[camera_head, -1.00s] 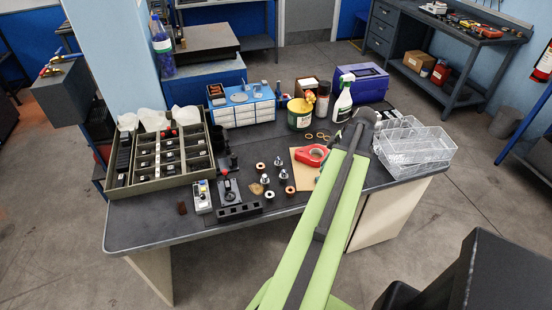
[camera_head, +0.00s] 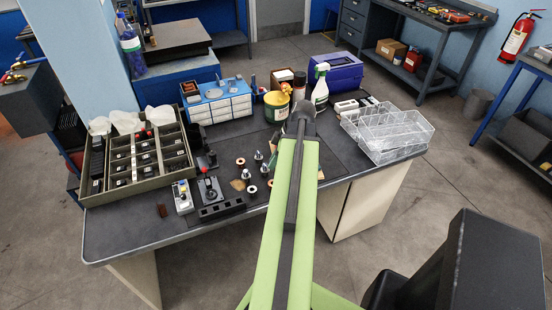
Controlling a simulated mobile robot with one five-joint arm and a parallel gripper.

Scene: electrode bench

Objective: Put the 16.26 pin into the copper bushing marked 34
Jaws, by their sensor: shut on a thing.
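Several small ring-shaped bushings and shiny metal pieces stand on the dark mat at mid-bench. One copper-coloured ring (camera_head: 240,161) is at the back left of the group and a paler ring (camera_head: 251,189) is at its front. The metal pieces (camera_head: 258,156) stand among the rings. Markings are too small to read, so I cannot tell which bushing is 34. I cannot make out the 16.26 pin. My green arm reaches over the bench just right of the group. Its dark far end shows, but my gripper is hidden behind the arm.
A compartment tray (camera_head: 137,165) stands at the left. A black slotted block (camera_head: 222,209) and a joystick box (camera_head: 208,188) lie left of the rings. Behind are a blue drawer unit (camera_head: 218,103), a green tub (camera_head: 277,107) and a spray bottle (camera_head: 320,88). Clear bins (camera_head: 388,133) stand right.

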